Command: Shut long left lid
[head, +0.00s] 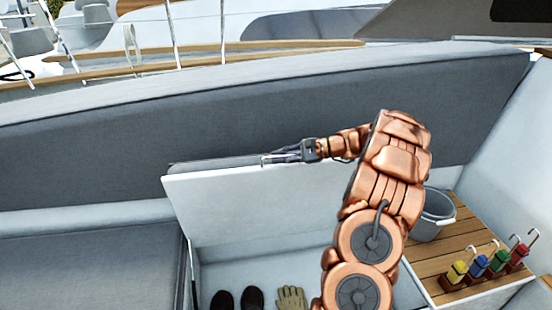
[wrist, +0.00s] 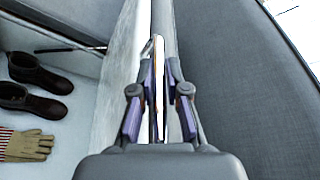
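The long left lid (head: 265,204) stands raised and nearly upright over its open locker (head: 225,270), white underside towards me, grey padding behind. In the wrist view, the lid's edge (wrist: 125,85) runs away from me, with the locker on the left. My gripper (head: 270,158) is at the lid's top edge. In the wrist view, its fingertips (wrist: 160,78) are close together on both sides of a thin pale and orange-brown strip at the lid's edge, and look closed on it. My arm hides the lid's right end.
Dark shoes (head: 237,299) and a glove (head: 291,298) lie in the locker. A grey bucket (head: 433,218) and several coloured-handled tools (head: 480,265) stand on the slatted wooden top (head: 440,260) at right. The grey backrest (head: 240,120) rises close behind the lid.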

